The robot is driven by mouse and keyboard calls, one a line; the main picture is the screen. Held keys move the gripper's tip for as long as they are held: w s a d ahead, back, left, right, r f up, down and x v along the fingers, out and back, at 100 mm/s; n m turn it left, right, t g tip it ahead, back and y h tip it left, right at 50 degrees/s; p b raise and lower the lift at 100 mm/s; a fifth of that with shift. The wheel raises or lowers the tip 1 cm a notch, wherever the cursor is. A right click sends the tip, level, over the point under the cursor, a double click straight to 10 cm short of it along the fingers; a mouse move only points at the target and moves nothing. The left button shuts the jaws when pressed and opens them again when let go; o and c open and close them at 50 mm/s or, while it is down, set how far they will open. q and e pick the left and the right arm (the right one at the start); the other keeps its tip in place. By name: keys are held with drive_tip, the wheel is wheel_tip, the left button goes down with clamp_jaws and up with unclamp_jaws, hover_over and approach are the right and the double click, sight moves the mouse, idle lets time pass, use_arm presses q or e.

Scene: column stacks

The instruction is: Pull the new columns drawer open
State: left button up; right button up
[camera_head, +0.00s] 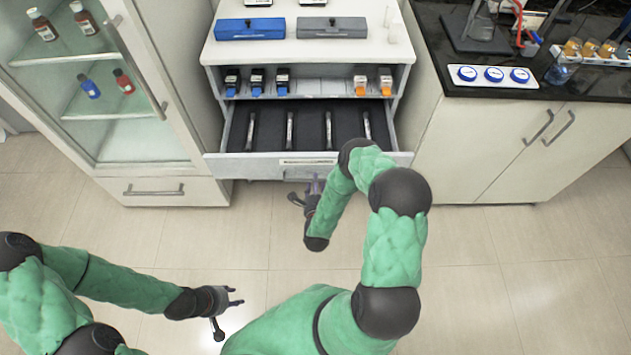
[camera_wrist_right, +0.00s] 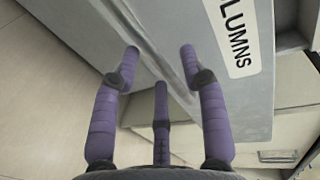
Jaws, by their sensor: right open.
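The new columns drawer (camera_head: 270,168) is pulled out from the white cabinet in the head view. Several thin columns lie in its dark inside. Its grey front shows in the right wrist view (camera_wrist_right: 255,110) with a label (camera_wrist_right: 236,38) reading "LUMNS". My right gripper (camera_head: 315,184) is open and empty just in front of the drawer front, below its label. In the right wrist view its purple fingers (camera_wrist_right: 160,60) are spread close to the front; whether they touch it I cannot tell. My left gripper (camera_head: 238,297) is open and empty above the floor at the lower left.
A shelf above the drawer holds several blue-based and orange-based boxes (camera_head: 257,82). A blue case (camera_head: 250,29) and a grey case (camera_head: 332,28) lie on top. A glass-door cabinet (camera_head: 115,75) stands left, a black-topped counter (camera_head: 470,78) right. The floor in front is clear.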

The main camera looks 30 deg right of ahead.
drive_tip(key=v, duration=1)
drive_tip(key=shift+s, duration=0.2)
drive_tip(key=w+a+f+n+g+y+p, duration=0.2)
drive_tip(key=a+f+n+g+y, duration=0.25)
drive_tip(key=a+n+y, duration=0.55)
drive_tip(key=s+a+r+n+g+y, duration=0.1)
drive_tip(key=s+a+r+n+g, duration=0.1)
drive_tip(key=s+n, duration=0.4)
drive_tip(key=s+a+r+n+g+y, duration=0.1)
drive_tip(key=s+a+r+n+g, duration=0.2)
drive_tip(key=s+a+n+g, duration=0.2)
drive_tip(key=s+n+g+p, duration=0.1)
drive_tip(key=s, duration=0.1)
drive_tip(key=shift+s+a+r, duration=0.2)
drive_tip(key=shift+s+a, duration=0.05)
idle(1.4)
